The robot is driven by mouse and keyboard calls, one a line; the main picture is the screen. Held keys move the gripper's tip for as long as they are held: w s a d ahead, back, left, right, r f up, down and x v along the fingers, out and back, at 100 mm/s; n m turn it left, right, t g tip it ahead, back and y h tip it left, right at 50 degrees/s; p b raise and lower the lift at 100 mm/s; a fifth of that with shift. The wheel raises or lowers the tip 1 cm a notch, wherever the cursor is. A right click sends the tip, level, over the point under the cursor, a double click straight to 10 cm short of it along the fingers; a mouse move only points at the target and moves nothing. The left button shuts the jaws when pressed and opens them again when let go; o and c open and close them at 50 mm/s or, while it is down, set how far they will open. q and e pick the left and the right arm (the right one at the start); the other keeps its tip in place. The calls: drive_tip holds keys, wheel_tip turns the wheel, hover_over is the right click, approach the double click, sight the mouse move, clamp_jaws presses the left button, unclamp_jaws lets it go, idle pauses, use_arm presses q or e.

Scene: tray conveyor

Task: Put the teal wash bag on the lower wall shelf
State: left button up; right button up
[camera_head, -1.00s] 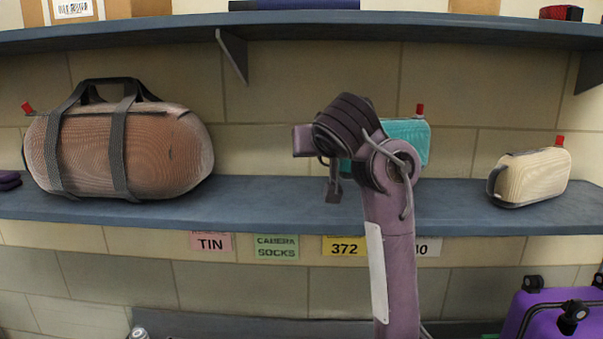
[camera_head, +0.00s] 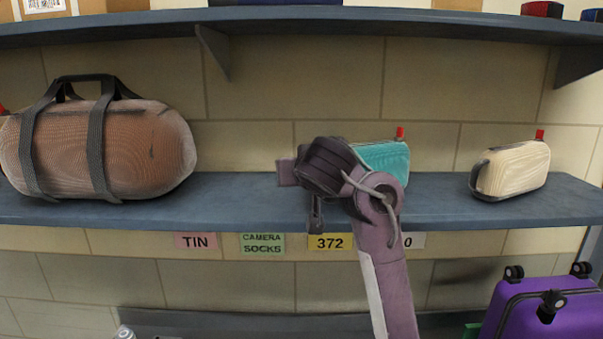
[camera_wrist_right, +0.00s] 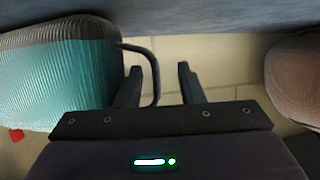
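The teal wash bag (camera_head: 388,160) stands on the lower wall shelf (camera_head: 240,195), between the brown duffel and the cream bag. It has a red tag on its right end. My right wrist hides its left and lower part in the head view. In the right wrist view the bag (camera_wrist_right: 60,75) fills the left side, seemingly upside down, with its dark handle loop beside the fingers. My right gripper (camera_wrist_right: 160,86) is open, its fingers apart at the handle end of the bag. My left gripper is not in view.
A large brown duffel (camera_head: 150,150) stands left on the same shelf, and a cream wash bag (camera_head: 518,168) stands right. The upper shelf (camera_head: 400,24) runs above. A purple suitcase (camera_head: 545,310) is below right. Paper labels (camera_head: 262,244) hang under the lower shelf.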

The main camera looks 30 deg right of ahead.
drive_tip(key=shift+r, duration=0.1)
drive_tip(key=shift+s+a+r, duration=0.1)
drive_tip(key=shift+s+r, duration=0.05)
drive_tip(key=shift+s, duration=0.1)
drive_tip(key=p+v, duration=0.4)
drive_tip(key=v, duration=0.2)
drive_tip(key=shift+r+p, duration=0.25)
drive_tip(key=shift+p, duration=0.15)
drive_tip(key=v, duration=0.3)
drive_tip(key=p+v, duration=0.1)
drive_tip(key=v, duration=0.1)
drive_tip(key=shift+s+f, duration=0.2)
